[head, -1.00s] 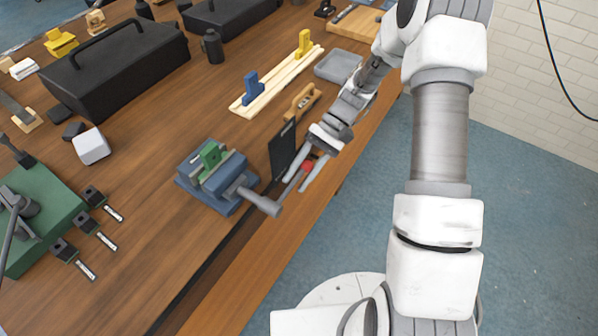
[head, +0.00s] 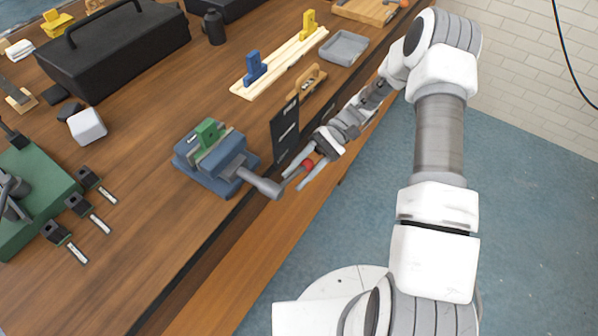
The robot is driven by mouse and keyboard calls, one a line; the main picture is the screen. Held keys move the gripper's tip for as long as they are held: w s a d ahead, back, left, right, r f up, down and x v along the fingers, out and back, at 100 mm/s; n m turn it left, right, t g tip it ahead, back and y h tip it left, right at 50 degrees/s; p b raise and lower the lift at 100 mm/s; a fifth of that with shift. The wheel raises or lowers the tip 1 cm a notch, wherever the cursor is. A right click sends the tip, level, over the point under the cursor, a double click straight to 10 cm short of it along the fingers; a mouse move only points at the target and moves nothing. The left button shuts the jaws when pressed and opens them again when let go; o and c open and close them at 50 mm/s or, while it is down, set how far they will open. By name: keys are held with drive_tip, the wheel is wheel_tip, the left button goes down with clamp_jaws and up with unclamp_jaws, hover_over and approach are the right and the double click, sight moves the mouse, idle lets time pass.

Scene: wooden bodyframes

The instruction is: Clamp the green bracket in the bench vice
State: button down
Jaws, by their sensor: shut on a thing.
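The blue bench vice (head: 223,179) stands at the front edge of the wooden bench in the head view. The green bracket (head: 209,131) sits upright between its jaws; I cannot tell whether both jaws touch it. The grey screw (head: 260,183) sticks out past the bench edge. A thin handle bar ends in a red knob (head: 307,163). My gripper (head: 301,173) is shut on the handle at the knob, with a finger on each side. The fingers hide part of the bar.
A dark upright panel (head: 285,130) stands beside my gripper. Behind are a wooden rail (head: 283,62) with a blue and a yellow block, a grey tray (head: 344,47) and a black toolbox (head: 115,45). A green machine base (head: 35,195) lies left. Open floor is right.

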drive_tip(key=c, duration=0.5)
unclamp_jaws()
drive_tip(key=p+v, duration=0.1)
drive_tip(key=v, duration=1.6)
drive_tip(key=shift+d, duration=0.15)
drive_tip(key=shift+w+f, duration=0.1)
